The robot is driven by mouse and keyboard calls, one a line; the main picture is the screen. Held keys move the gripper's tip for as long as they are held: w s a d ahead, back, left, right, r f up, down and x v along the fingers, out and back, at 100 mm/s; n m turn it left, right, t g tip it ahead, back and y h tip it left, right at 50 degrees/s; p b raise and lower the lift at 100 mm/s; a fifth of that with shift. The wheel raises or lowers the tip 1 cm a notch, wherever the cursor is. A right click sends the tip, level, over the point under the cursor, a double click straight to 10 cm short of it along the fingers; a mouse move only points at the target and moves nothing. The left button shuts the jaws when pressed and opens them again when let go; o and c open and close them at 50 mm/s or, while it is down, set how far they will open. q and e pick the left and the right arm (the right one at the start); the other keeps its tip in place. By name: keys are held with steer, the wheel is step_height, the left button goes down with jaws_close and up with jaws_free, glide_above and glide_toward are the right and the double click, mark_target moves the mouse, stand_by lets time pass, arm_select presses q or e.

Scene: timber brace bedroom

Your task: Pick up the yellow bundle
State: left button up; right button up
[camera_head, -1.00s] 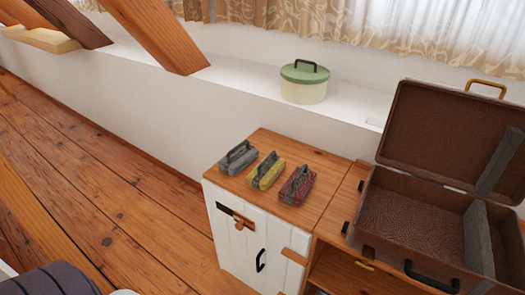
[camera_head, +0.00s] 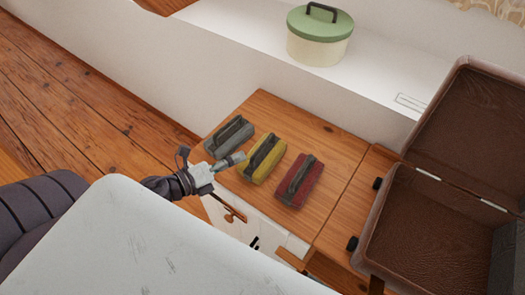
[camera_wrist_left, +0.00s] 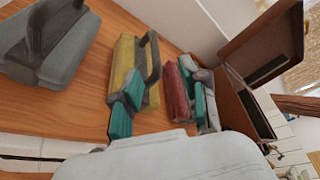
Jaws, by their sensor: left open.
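The yellow bundle (camera_head: 273,162), with a dark strap handle on top, lies on the wooden cabinet top between a grey and a red bundle. My left gripper (camera_head: 240,160) is open at its near left side, close to the cabinet's front edge. In the left wrist view the yellow bundle (camera_wrist_left: 125,65) lies beyond one teal-padded finger, which covers part of its near end. The open gap of the gripper (camera_wrist_left: 165,98) faces the space between the yellow and red bundles. Nothing is held; contact cannot be told. My right gripper is not in view.
The grey bundle (camera_head: 222,148) and red bundle (camera_head: 304,187) lie close on either side. The cabinet top (camera_head: 335,137) is bare behind them. An open brown suitcase (camera_head: 410,225) stands right. A green-lidded pot (camera_head: 318,45) sits on the white ledge behind.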

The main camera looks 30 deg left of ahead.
mark_target(260, 147)
arm_select(q)
steer(key=x, duration=0.4)
steer(key=shift+w+a+p, duration=0.1)
steer(key=shift+w+p, duration=0.1)
steer(key=shift+p, duration=0.2)
steer(key=shift+w+d+f, duration=0.2)
steer(key=shift+w, duration=0.2)
steer(key=x, duration=0.3)
steer(key=p+x, duration=0.1)
steer(key=shift+w+f, duration=0.3)
steer(key=shift+f, duration=0.1)
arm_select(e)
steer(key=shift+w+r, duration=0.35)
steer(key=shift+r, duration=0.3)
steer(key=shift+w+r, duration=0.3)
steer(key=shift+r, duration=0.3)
arm_select(q)
steer(key=shift+s, duration=0.1)
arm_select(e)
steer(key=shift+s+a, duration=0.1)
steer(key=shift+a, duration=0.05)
arm_select(q)
steer(key=shift+c, duration=1)
jaws_close()
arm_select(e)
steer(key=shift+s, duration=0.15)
